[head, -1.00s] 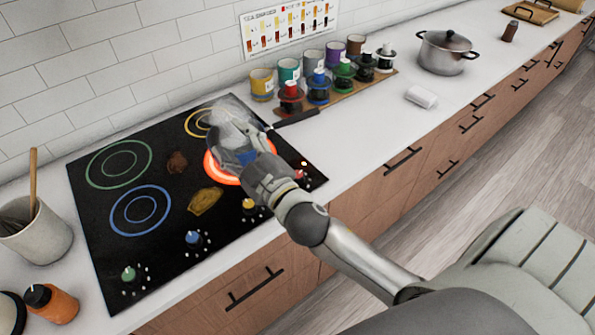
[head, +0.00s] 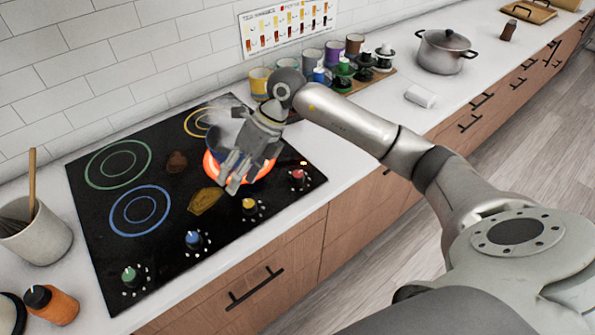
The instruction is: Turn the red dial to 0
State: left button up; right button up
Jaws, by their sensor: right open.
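The red dial (head: 297,177) is at the right end of a row of dials along the front of the black cooktop (head: 160,255). A small orange-red light glows just behind it. My left gripper is not in view.
A yellow dial (head: 249,205), a blue dial (head: 193,238) and a green dial (head: 129,275) share the front row. Brown stains (head: 204,201) mark the cooktop. Cups and several colored jars stand behind my arm. A lidded pot (head: 446,52) stands farther right.

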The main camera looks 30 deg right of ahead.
aim_at(298, 173)
jog(key=d+r+m+g+h, duration=0.15)
jog(key=d+h, duration=0.45)
jog(key=d, duration=0.9)
notch_tip(298, 173, down, 9)
jog(key=p, duration=0.3)
jog(key=shift+s+d, duration=0.1)
jog(key=shift+f, duration=0.75)
jog(key=c, duration=1)
